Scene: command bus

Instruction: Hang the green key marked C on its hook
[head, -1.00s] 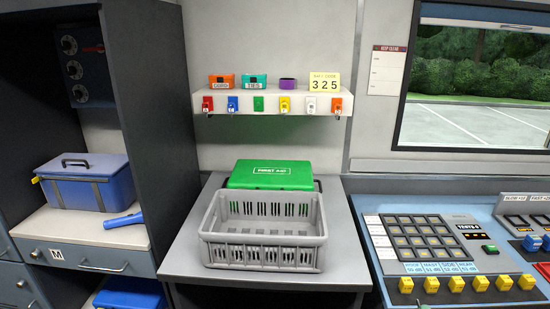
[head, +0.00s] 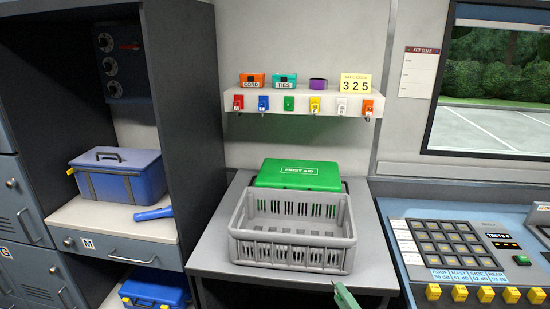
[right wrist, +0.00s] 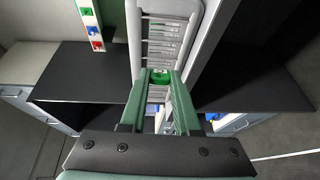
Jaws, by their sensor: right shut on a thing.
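The green key (right wrist: 160,76) is between the fingertips of my right gripper (right wrist: 160,90) in the right wrist view. The gripper is shut on it; its letter is too small to read. In the head view only the tip of my right gripper (head: 344,296) shows, at the bottom edge, in front of and below the grey crate. The key rack shelf (head: 300,122) on the back wall carries a row of coloured tags. The green tag (head: 289,103) is third from the left, between blue and yellow; no key clearly shows hanging under it. My left gripper is out of view.
The grey crate (head: 292,252) stands on the counter before a green first aid box (head: 298,174). Orange and teal boxes, a purple ring and a 325 sign (head: 355,84) sit on the shelf. A button console (head: 440,245) is at the right.

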